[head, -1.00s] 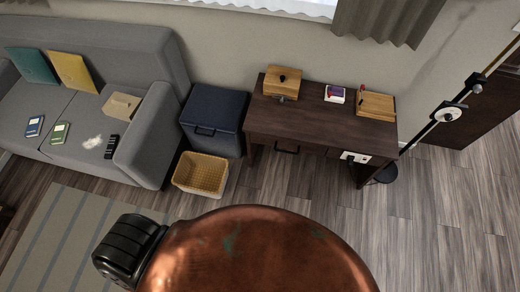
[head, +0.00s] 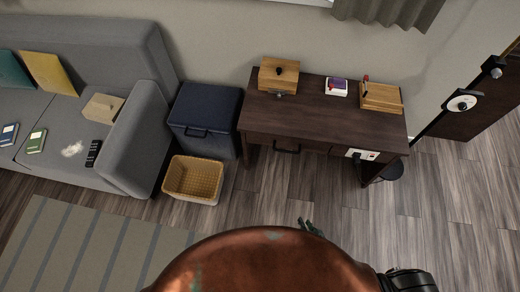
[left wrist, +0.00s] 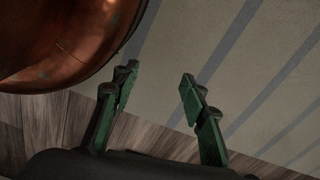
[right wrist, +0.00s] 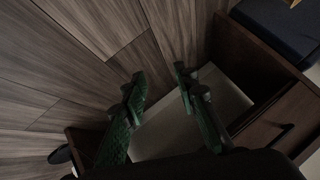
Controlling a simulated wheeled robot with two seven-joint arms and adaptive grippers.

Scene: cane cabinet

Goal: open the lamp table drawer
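The dark brown table (head: 325,118) stands against the wall in the head view. A black handle (head: 287,149) marks a drawer on its front, which looks closed. My right gripper (head: 308,228) shows just over the edge of my copper body, in front of the table and apart from it. In the right wrist view its green fingers (right wrist: 155,88) are spread with nothing between them. Dark brown furniture (right wrist: 275,118) and a pale surface lie beyond them. My left gripper (left wrist: 158,92) is open and empty over the striped rug; it is hidden in the head view.
A wooden box (head: 279,75), a small purple-and-white box (head: 336,86) and a wooden tray (head: 381,97) stand on the table. A blue box (head: 205,119) and a wicker basket (head: 193,180) stand left of it. A grey sofa (head: 135,150) is farther left. Floor before the table is clear.

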